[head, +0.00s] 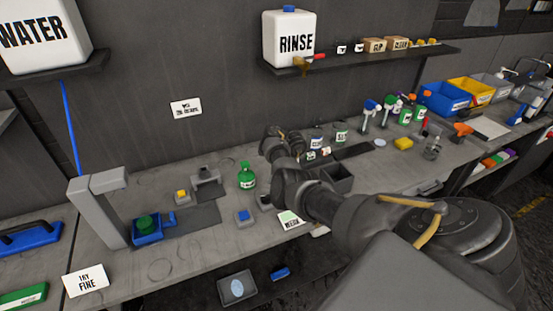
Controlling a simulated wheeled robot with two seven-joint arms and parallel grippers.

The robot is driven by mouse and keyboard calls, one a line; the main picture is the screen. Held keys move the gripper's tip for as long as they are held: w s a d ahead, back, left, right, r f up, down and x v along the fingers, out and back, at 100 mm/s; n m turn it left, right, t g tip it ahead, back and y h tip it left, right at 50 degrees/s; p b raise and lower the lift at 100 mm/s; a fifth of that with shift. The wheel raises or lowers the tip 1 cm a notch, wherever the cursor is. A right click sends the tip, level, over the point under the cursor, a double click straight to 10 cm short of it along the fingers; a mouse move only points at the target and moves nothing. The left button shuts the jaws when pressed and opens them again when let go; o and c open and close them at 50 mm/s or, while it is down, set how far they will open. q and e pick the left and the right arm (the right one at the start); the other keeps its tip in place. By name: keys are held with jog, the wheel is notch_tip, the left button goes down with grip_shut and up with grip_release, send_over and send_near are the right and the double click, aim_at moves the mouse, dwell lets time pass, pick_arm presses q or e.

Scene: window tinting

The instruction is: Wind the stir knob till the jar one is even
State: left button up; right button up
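I cannot read which is jar one. A green bottle-like container (247,176) stands left of my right arm. A round green piece (146,222) sits in a blue holder (147,235) at the left; I cannot tell whether it or a small blue block (243,218) is the stir knob. My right gripper (273,146) is over the bench, seen small and dark; its fingers are not clear. My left gripper is out of view.
A grey upright stand (97,215) rises at the left. A shelf (350,58) holds the RINSE jug (289,38). Spray bottles and bins, including a blue bin (442,98), stand at the back right. A "TRY FINE" card (86,281) lies on the front left bench.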

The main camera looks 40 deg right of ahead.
jog(key=shift+v, duration=2.65)
